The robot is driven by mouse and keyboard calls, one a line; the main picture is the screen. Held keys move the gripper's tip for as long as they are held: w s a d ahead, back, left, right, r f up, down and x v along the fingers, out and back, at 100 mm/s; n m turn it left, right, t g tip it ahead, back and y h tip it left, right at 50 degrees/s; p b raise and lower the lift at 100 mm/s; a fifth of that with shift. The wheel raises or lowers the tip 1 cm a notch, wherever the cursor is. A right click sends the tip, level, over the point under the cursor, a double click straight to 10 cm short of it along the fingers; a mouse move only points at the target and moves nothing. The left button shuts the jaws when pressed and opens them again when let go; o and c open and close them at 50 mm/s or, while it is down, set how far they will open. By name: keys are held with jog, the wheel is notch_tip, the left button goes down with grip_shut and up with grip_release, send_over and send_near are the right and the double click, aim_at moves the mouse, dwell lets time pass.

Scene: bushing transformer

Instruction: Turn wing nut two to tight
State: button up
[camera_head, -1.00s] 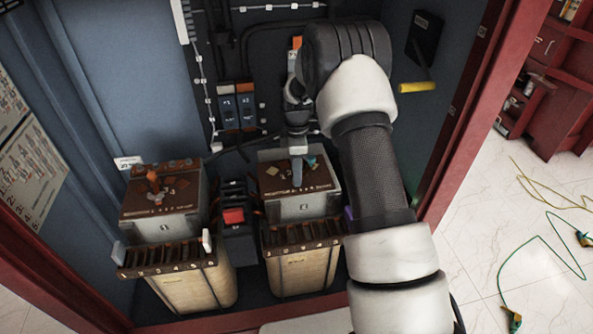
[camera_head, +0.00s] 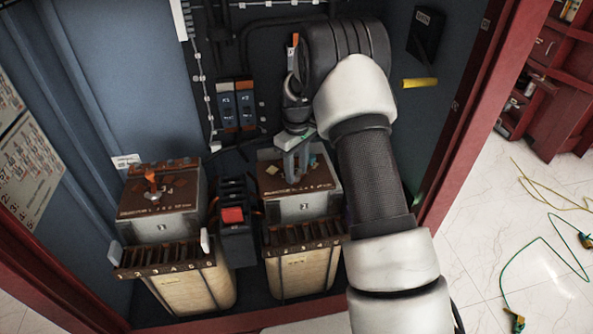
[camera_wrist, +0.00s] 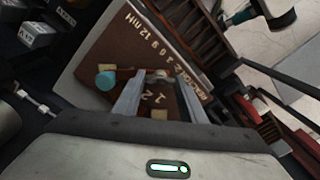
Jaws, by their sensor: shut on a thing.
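The right transformer (camera_head: 305,209) has a brown top plate, seen close in the wrist view (camera_wrist: 110,45), with white scale lettering. My gripper (camera_head: 294,178) points down onto this plate. In the wrist view my gripper (camera_wrist: 158,80) has its two fingers on either side of a small pale part, taken as wing nut two (camera_wrist: 158,74), and is shut on it. The nut is mostly hidden by the fingers, and its angle is hard to tell. The left transformer (camera_head: 160,227) has an orange wing nut (camera_head: 152,179) standing on its own brown plate.
A black unit with a red block (camera_head: 232,216) stands between the transformers. Two blue switches (camera_head: 237,105) are on the back panel. A yellow handle (camera_head: 419,83) juts from the right wall. The red cabinet frame (camera_head: 465,110) borders the opening.

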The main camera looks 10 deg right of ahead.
aim_at(297, 172)
jog(key=m, duration=0.3)
jog(key=shift+m, duration=2.2)
jog(key=o, duration=1.1)
jog(key=shift+c, duration=0.2)
jog(key=shift+r, duration=0.1)
notch_tip(297, 172, up, 17)
jog(key=shift+r+p, duration=0.2)
jog(key=shift+p, duration=0.1)
